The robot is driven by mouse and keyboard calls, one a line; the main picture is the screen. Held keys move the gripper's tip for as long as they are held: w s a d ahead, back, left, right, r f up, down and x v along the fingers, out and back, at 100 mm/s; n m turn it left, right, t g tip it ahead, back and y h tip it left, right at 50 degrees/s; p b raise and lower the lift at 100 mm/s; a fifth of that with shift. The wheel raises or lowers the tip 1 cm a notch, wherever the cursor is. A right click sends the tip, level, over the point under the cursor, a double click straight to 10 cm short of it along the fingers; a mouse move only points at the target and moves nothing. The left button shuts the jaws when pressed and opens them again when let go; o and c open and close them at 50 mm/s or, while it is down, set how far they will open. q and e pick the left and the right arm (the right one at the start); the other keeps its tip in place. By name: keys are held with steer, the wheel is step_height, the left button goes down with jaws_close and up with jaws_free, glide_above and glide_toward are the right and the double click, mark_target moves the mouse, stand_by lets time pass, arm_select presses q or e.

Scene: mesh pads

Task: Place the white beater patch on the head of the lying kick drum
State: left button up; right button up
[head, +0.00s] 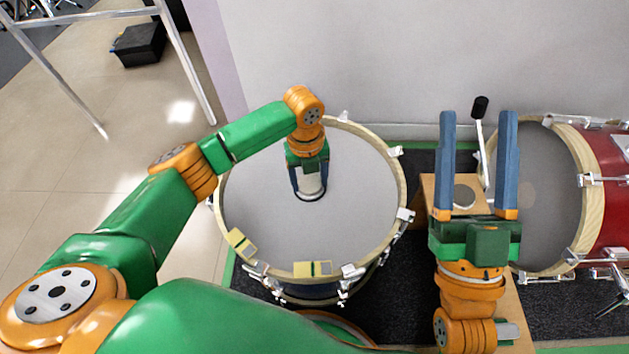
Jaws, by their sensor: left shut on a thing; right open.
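The lying kick drum shows its pale grey head (265,190) facing up inside a wooden hoop. My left gripper (309,194) points down over the upper middle of this head. It is shut on a small white piece with a dark curved edge, which looks like the white beater patch (312,184). The fingers partly hide the patch, and I cannot tell whether it touches the head. My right gripper (478,114) is open, with its two blue fingers wide apart and nothing held between them. It is to the right of the lying drum.
A red drum (612,160) lies on its side at the right, its grey head facing left. A black beater (480,107) on a metal rod and a wooden board (436,190) with a grey disc (464,196) are near my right gripper. Yellowish blocks (313,268) sit on the lying drum's near rim.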

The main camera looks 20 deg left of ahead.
arm_select(q)
steer(key=shift+f, duration=0.1)
arm_select(e)
steer(key=shift+s+r+y, duration=0.3)
steer(key=shift+s+r, duration=0.05)
arm_select(q)
steer(key=shift+f, duration=0.15)
steer(key=o, duration=1.5)
steer(key=shift+f, duration=0.1)
steer(key=shift+c, duration=0.2)
